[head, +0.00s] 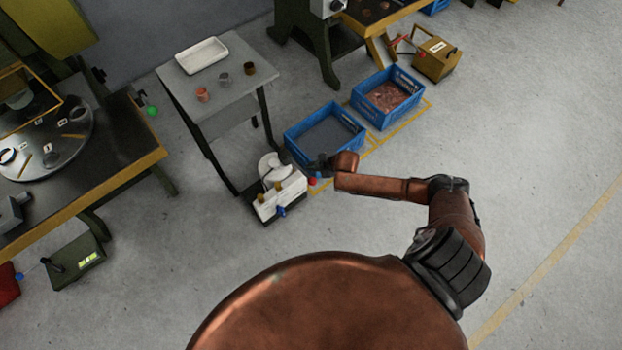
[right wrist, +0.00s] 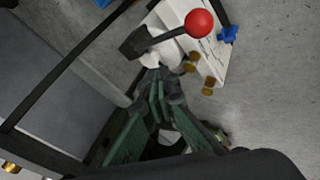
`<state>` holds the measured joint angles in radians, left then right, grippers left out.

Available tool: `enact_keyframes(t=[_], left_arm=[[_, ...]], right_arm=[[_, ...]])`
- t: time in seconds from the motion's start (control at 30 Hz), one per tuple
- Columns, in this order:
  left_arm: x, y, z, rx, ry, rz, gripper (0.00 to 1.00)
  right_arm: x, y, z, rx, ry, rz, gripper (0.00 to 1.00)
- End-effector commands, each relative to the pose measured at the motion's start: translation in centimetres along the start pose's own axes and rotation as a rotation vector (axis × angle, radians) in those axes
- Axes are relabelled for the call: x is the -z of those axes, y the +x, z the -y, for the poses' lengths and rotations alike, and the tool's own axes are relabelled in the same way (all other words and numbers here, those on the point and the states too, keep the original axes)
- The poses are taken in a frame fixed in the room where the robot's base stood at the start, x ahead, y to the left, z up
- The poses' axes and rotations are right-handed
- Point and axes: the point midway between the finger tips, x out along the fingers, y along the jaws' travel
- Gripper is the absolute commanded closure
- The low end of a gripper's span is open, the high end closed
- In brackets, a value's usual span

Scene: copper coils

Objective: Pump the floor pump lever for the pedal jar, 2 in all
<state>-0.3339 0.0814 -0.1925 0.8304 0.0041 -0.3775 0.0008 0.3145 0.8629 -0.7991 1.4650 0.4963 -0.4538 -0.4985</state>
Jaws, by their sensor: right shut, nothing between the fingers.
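A white floor unit (head: 279,199) with brass fittings and a blue knob stands on the floor in the middle of the head view. A pale rounded jar-like part (head: 270,166) sits at its back. Its lever ends in a red ball (right wrist: 200,23), seen at the top of the right wrist view beside the white body (right wrist: 213,47). A dark lever arm (right wrist: 150,43) runs left from the ball. My right gripper (right wrist: 155,76) is shut and empty close to this lever; contact cannot be told. In the head view the right gripper (head: 319,164) is small and partly hidden by its wrist. My left gripper is out of view.
A blue crate (head: 300,128) stands just behind my right gripper, another blue crate (head: 408,76) farther right. A grey table (head: 215,85) with a white tray (head: 201,55) is behind the unit. A green lever box (head: 78,262) sits at left. The floor at right is open.

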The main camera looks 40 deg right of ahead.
Motion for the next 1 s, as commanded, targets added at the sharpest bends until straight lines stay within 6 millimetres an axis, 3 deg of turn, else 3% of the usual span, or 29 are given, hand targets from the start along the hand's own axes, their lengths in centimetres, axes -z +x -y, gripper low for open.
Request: enact_keyframes(t=[0.3, 0.5, 0.7, 1.0], left_arm=[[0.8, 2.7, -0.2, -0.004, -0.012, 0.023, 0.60], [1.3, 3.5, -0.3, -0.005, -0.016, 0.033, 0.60], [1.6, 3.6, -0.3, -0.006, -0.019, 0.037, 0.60], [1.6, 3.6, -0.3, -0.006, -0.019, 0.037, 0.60]], right_arm=[[0.3, -0.6, -0.7, 0.000, -0.698, 0.032, 1.00], [0.7, -1.6, -1.4, 0.005, -1.056, 0.054, 1.00], [0.9, -2.2, -1.9, 0.007, -1.229, 0.068, 1.00], [1.0, -2.4, -2.0, 0.006, -1.254, 0.070, 1.00]])
